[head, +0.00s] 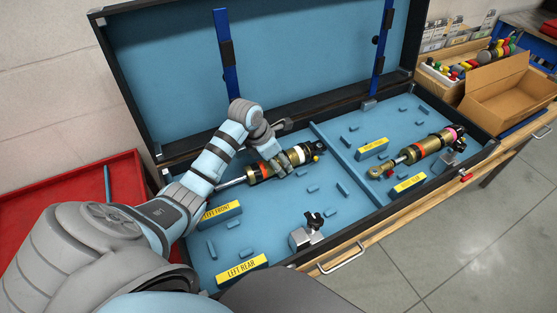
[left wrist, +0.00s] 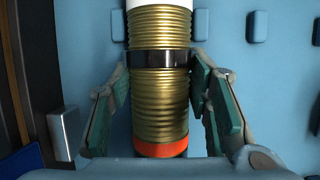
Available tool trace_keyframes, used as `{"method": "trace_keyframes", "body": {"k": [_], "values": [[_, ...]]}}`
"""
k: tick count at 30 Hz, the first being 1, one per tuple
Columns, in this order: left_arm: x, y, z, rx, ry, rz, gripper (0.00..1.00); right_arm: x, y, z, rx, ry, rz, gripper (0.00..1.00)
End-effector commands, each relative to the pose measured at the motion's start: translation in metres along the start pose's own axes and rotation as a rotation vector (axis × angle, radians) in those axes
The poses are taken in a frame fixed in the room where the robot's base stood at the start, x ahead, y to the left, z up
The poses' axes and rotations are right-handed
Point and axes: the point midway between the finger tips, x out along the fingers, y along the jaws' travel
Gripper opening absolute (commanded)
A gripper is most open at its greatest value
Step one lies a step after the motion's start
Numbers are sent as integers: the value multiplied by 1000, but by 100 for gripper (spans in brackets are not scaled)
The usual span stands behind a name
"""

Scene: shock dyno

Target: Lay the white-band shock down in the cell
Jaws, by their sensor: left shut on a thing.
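The white-band shock (head: 299,154) has a gold ribbed body, a red-orange band and a thin rod pointing left. It lies lengthwise along the back of the left half of the blue-lined case (head: 270,205), behind the LEFT FRONT label block (head: 219,213). My left gripper (head: 282,164) is shut on its gold body. In the left wrist view the shock (left wrist: 160,95) runs between the two fingers of the gripper (left wrist: 160,75), white at the top and orange near the palm. I cannot tell whether the shock touches the case floor. My right gripper is out of view.
A divider (head: 340,165) splits the case. A pink-ended shock (head: 430,146) lies in the right half. A clamp-like block (head: 303,238) and the LEFT REAR label block (head: 242,269) stand at the front left. The raised lid (head: 290,60) is behind, with blue straps.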

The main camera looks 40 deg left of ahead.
Motion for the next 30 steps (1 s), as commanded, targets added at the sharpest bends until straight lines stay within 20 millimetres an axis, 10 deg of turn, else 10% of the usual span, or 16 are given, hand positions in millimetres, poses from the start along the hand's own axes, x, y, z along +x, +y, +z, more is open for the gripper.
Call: {"method": "trace_keyframes", "body": {"k": [14, 15, 19, 30], "values": [[5, 0, -1, 1, -3, 2, 0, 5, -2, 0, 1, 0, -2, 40], [5, 0, -1, 1, -3, 2, 48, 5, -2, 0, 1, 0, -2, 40], [5, 0, -1, 1, -2, 1, 68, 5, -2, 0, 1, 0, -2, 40], [0, 1, -3, 0, 1, 2, 68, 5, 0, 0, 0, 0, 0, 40]]}}
